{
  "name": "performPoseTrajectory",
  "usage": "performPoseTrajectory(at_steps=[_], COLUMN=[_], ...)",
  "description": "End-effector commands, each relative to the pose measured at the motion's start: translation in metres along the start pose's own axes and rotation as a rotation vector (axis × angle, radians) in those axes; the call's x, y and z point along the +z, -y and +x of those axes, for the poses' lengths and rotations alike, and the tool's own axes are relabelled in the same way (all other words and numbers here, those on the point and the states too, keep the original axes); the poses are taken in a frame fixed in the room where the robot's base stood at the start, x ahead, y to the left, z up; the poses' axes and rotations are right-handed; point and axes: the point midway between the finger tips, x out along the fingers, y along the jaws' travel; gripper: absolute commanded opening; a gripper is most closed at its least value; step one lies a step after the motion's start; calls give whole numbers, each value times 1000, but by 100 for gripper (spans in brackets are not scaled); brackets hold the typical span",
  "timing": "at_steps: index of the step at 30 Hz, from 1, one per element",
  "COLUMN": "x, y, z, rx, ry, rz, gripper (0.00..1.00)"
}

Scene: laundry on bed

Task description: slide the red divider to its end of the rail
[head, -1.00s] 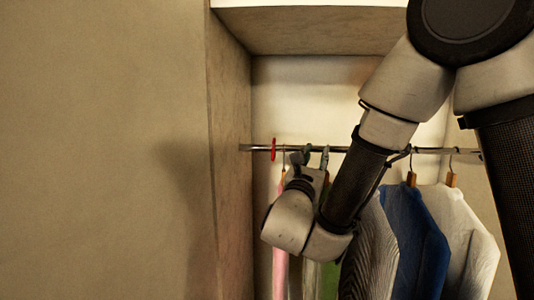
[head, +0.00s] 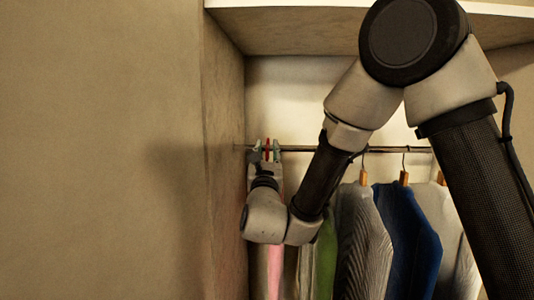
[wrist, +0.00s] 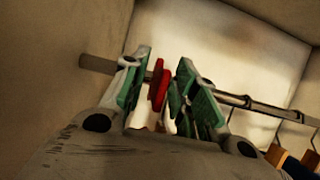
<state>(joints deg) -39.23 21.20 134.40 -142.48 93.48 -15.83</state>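The red divider (head: 267,149) is a thin red ring on the metal rail, close to the left side wall of the closet. In the wrist view the red divider (wrist: 159,85) stands between my two green-padded fingertips. My gripper (head: 267,155) is at rail height, with one finger on each side of the divider. The wrist view shows my gripper (wrist: 160,88) open, its fingers spread around the divider and rail. Any light contact between a finger and the divider is hard to tell. The rail (wrist: 96,64) runs past both fingers, and its left end meets the wall.
The closet's left wall (head: 224,150) is just left of my gripper. Pink (head: 274,265) and green (head: 326,260) garments hang below and beside my wrist. Grey, blue (head: 405,235) and white clothes hang farther right. A shelf (head: 300,30) is above.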

Motion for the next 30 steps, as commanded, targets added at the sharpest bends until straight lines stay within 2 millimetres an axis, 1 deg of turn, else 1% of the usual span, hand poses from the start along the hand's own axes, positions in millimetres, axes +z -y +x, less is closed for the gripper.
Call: performPoseTrajectory(at_steps=[3, 5, 6, 8, 16, 19, 24, 30], x=[0, 0, 0, 0, 0, 0, 0, 0], y=[0, 0, 0, 0, -1, -10, -33, -34], z=[0, 0, 0, 0, 0, 0, -1, 0], rx=[0, 0, 0, 0, 0, 1, 1, -1], ry=[0, 0, 0, 0, 0, 1, 0, 1], rz=[0, 0, 0, 0, 0, 1, 2, 0], gripper=[29, 18, 10, 0, 0, 0, 0, 0])
